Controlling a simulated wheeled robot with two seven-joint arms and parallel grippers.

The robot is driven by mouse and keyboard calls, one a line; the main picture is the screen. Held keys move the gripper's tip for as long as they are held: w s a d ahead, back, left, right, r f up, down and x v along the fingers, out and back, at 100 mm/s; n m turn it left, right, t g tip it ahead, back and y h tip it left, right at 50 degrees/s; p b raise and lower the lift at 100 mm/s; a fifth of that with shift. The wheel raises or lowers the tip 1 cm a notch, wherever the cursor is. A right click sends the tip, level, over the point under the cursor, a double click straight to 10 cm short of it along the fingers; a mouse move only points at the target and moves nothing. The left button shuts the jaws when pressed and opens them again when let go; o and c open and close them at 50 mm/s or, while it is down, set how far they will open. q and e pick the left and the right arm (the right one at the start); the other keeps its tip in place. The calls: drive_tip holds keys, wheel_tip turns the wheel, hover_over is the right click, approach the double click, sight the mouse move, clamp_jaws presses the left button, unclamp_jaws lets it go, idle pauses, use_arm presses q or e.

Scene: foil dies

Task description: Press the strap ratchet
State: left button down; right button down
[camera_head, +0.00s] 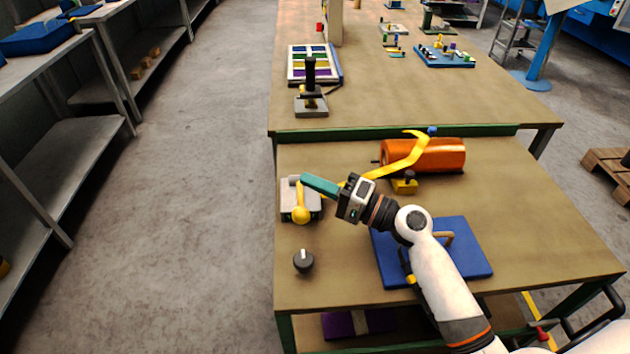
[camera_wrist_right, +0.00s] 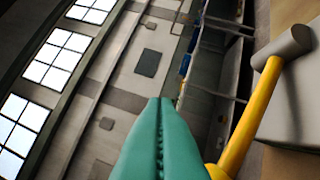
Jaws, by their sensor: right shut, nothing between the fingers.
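The strap ratchet (camera_head: 287,207) is a pale grey block at the left edge of the near table. Its yellow lever (camera_head: 300,204) ends in a round yellow knob towards the front. A yellow strap (camera_head: 408,159) runs from near the ratchet over an orange roll (camera_head: 440,155). My right gripper (camera_head: 308,179) has teal fingers, shut and empty, over the ratchet's back right part. In the right wrist view the shut fingers (camera_wrist_right: 156,115) are left of the yellow lever (camera_wrist_right: 252,112) and its grey pivot (camera_wrist_right: 290,43). I cannot tell whether they touch the ratchet. My left gripper is out of view.
A black knob (camera_head: 303,262) stands in front of the ratchet. A blue board (camera_head: 468,262) lies under my right arm. A small yellow block (camera_head: 405,186) with a dark top sits before the roll. The table's front left area is mostly clear.

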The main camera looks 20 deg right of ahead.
idle(0.5)
drive_tip(key=b+v, duration=0.3)
drive_tip(key=v, duration=0.4)
drive_tip(key=shift+s+d, duration=0.2)
idle(0.3)
